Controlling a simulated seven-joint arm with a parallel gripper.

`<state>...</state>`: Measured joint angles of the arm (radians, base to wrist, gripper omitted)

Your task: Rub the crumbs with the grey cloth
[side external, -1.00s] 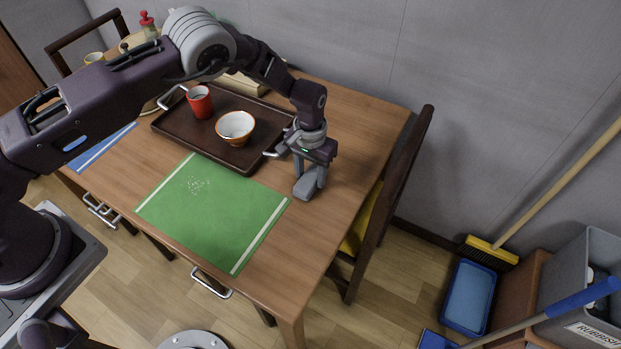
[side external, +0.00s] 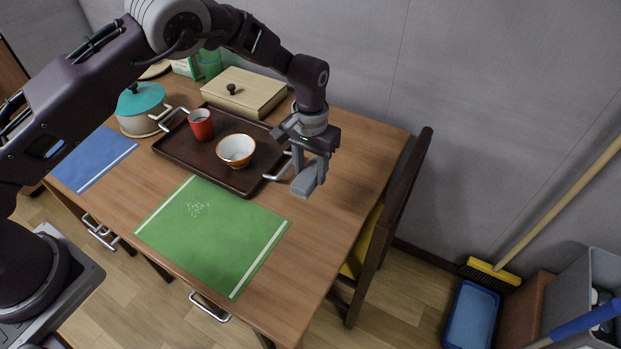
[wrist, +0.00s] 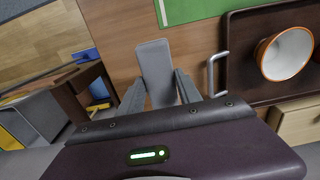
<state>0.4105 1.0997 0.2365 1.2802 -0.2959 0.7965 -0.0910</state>
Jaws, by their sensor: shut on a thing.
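The grey cloth (side external: 307,181) is a small folded piece held between the fingers of my gripper (side external: 312,165). It also shows in the wrist view (wrist: 155,62), beyond the fingertips (wrist: 160,90). My gripper is shut on it and appears to hold it above the table, to the right of the tray. The crumbs (side external: 196,208) are small pale specks on the upper left part of the green mat (side external: 222,245). My gripper is apart from them, up and to the right. The crumbs are not in the wrist view, which shows only an edge of the mat (wrist: 190,8).
A brown tray (side external: 175,153) behind the green mat holds a red cup (side external: 201,125) and a white-and-orange bowl (side external: 236,150). A chair (side external: 390,215) stands at the right edge.

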